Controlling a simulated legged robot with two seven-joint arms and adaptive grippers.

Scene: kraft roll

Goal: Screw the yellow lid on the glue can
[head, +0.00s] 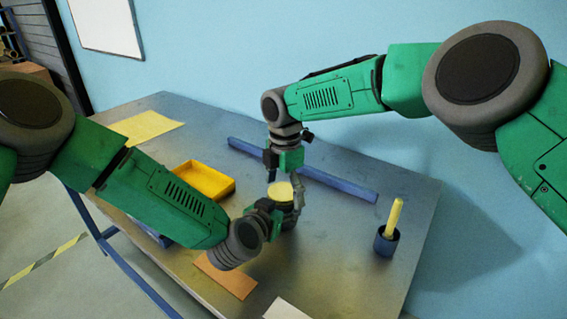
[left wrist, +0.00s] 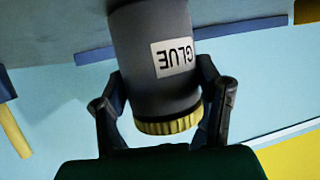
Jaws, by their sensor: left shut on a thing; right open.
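The glue can is a dark grey cylinder with a white GLUE label; it fills the middle of the left wrist view (left wrist: 150,75), where it appears upside down. In the head view it is mostly hidden behind my left gripper (head: 281,214), which is shut on it. The yellow lid (head: 280,191) sits on the can's top; its ribbed rim shows in the left wrist view (left wrist: 168,126). How tightly it is seated cannot be told. My right gripper (head: 284,187) points down over the lid, open, with its fingers around it.
A yellow tray (head: 205,178) lies left of the can. A long blue bar (head: 335,184) lies behind it. A dark blue cup (head: 387,243) with a yellow stick (head: 394,214) stands at right. Flat sheets, brown (head: 226,274) and white (head: 285,309), lie in front. The table between can and cup is clear.

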